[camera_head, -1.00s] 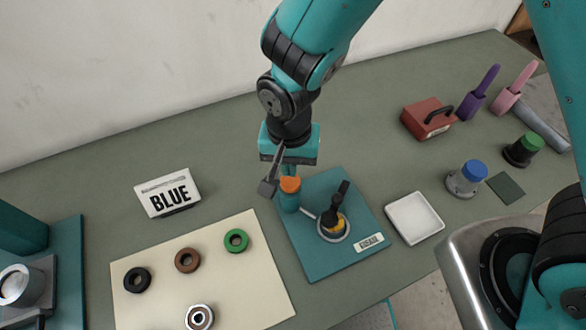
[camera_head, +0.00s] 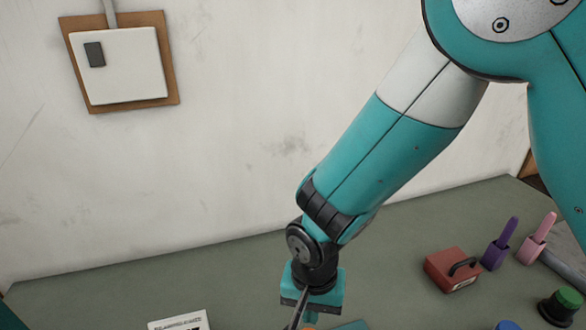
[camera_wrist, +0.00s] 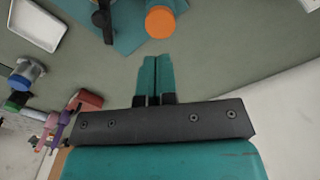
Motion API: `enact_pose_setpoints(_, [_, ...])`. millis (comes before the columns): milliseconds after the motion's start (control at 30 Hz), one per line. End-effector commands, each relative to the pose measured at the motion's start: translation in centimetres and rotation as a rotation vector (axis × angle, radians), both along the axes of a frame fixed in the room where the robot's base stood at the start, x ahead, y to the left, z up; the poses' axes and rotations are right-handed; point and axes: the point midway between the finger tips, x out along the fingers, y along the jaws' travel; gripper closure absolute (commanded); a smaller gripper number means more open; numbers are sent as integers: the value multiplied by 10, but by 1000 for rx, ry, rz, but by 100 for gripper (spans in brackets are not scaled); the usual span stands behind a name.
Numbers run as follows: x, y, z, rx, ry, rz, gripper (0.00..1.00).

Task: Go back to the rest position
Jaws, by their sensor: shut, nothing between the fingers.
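My gripper (camera_wrist: 156,80) shows in the wrist view with its two teal fingers side by side, shut and empty. It points down over the green-grey table (camera_wrist: 225,65), close to the orange-capped bottle (camera_wrist: 160,22) and apart from it in that picture. In the head view my arm reaches down from the upper right, and the teal gripper body (camera_head: 312,287) is near the bottom edge. The fingertips are cut off or hidden there.
A teal mat (camera_wrist: 128,35) lies under the bottle, with a white tray (camera_wrist: 36,22) beyond. A red box with a handle (camera_head: 453,270), purple (camera_head: 498,245) and pink (camera_head: 537,240) holders, and a green-capped jar (camera_head: 562,305) stand right. The wall behind carries a white panel (camera_head: 120,65).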

Motion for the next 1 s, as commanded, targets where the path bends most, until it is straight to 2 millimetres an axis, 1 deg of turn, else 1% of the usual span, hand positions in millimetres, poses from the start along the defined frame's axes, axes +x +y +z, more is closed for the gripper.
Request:
enact_pose_setpoints(67, [1, -5, 8, 22, 3, 24, 100])
enact_pose_setpoints(133, [0, -13, 22, 59, 8, 74, 100])
enact_pose_setpoints(267, [-12, -39, 57, 158, 4, 238, 100])
enact_pose_setpoints(300, [-19, -48, 68, 190, -3, 298, 100])
enact_pose_setpoints(400, [-40, -69, 90, 256, -36, 458, 100])
enact_pose_setpoints(500, [-64, -86, 104, 301, -81, 607, 100])
enact_pose_setpoints(600, [-84, -98, 112, 325, -122, 725, 100])
enact_pose_setpoints(700, [-96, -103, 117, 335, -149, 802, 100])
enact_pose_setpoints(800, [-102, -106, 119, 339, -158, 838, 100])
enact_pose_setpoints(1000, [-103, -106, 120, 340, -159, 845, 100])
